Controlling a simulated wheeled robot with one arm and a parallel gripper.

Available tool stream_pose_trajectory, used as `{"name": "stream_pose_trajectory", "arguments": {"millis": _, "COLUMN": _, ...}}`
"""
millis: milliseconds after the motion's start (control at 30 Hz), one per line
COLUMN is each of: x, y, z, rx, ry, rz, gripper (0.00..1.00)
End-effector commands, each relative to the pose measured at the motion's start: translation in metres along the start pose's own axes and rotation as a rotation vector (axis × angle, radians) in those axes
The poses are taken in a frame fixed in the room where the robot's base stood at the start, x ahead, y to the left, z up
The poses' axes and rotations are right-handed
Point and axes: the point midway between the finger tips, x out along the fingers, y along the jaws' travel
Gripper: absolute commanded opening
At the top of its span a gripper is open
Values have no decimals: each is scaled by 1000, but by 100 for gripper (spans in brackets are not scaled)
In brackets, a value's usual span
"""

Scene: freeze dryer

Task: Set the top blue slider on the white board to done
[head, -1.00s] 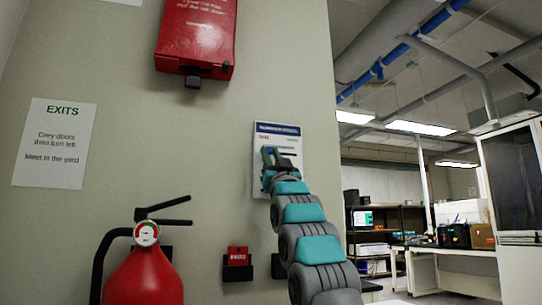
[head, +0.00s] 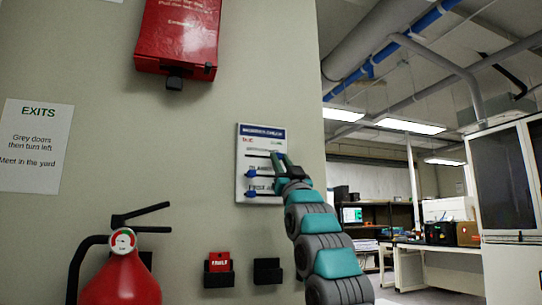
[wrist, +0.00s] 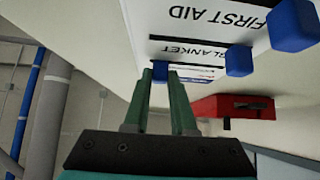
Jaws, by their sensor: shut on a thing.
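The white board (head: 241,150) hangs on the wall, with a dark blue header, a small red word at upper left and a small green word at upper right, both too small to read surely. My gripper (head: 279,158) is shut on the top blue slider (wrist: 160,70), at the right part of its track. In the wrist view that slider sits between my fingertips (wrist: 161,75), partly hidden. The middle blue slider (head: 250,174) and the lower blue slider (head: 250,195) stand at the left, by the BLANKET and FIRST AID rows.
A red box (head: 178,38) is on the wall above left. A fire extinguisher (head: 120,280) stands lower left. A red FAULT tag in a black holder (head: 218,270) and an empty black holder (head: 267,271) are below the board. The wall ends just right of the board.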

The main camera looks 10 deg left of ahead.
Motion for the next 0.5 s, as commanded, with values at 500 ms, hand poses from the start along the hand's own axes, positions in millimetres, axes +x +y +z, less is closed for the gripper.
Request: {"name": "stream_pose_trajectory", "arguments": {"millis": 500, "x": -1, "y": 6, "z": 0, "rx": -1, "ry": 0, "rz": 2, "gripper": 37}}
